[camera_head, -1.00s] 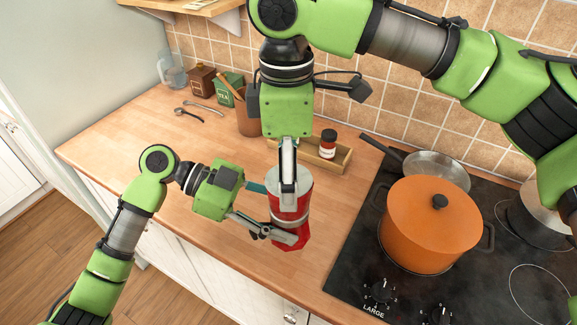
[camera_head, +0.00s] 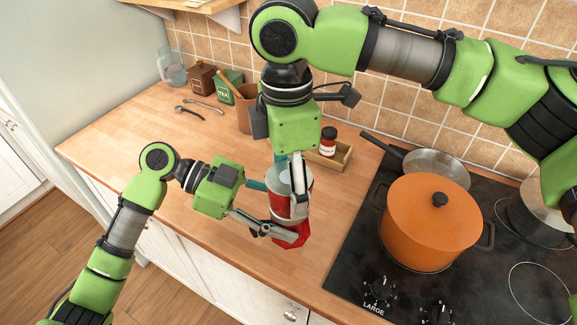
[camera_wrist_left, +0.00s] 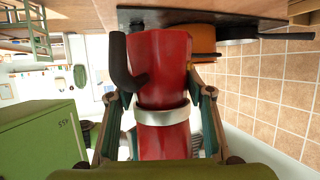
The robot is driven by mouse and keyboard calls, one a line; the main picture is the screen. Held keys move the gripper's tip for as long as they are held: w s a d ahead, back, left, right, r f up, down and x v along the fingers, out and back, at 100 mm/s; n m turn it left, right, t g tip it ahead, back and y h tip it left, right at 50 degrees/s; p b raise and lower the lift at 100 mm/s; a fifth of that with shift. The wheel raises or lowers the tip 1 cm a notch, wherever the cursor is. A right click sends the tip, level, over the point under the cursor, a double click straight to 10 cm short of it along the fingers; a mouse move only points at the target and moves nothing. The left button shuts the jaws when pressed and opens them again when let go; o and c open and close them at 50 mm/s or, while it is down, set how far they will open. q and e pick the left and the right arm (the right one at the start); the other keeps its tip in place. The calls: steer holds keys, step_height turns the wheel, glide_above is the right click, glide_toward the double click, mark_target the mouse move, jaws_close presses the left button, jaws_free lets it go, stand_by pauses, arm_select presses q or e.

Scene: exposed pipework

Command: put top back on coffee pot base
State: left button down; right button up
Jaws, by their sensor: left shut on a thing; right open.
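The red coffee pot (camera_head: 278,204) stands over the counter near its front edge, with a grey top and a silver band. In the left wrist view the red pot (camera_wrist_left: 160,65) shows a black handle (camera_wrist_left: 122,68) and the silver band (camera_wrist_left: 162,116). My left gripper (camera_head: 272,214) is shut on the pot, one finger on each side; its fingers also show in the left wrist view (camera_wrist_left: 160,98). My right gripper (camera_head: 289,205) points down from above, open, with its fingers around the upper part of the pot. Its fingers partly hide the pot, so I cannot tell how top and base meet.
An orange pot (camera_head: 425,235) stands on the black stove (camera_head: 345,262) at the right, with a pan (camera_head: 437,168) behind it. A wooden tray (camera_head: 343,158) with a red jar (camera_head: 328,143) lies behind the coffee pot.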

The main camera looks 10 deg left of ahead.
steer(key=shift+f, duration=2.2)
steer(key=c, duration=1.2)
steer(key=o, duration=1.3)
step_height(320, 180, up, 12)
steer(key=shift+a+f, duration=0.1)
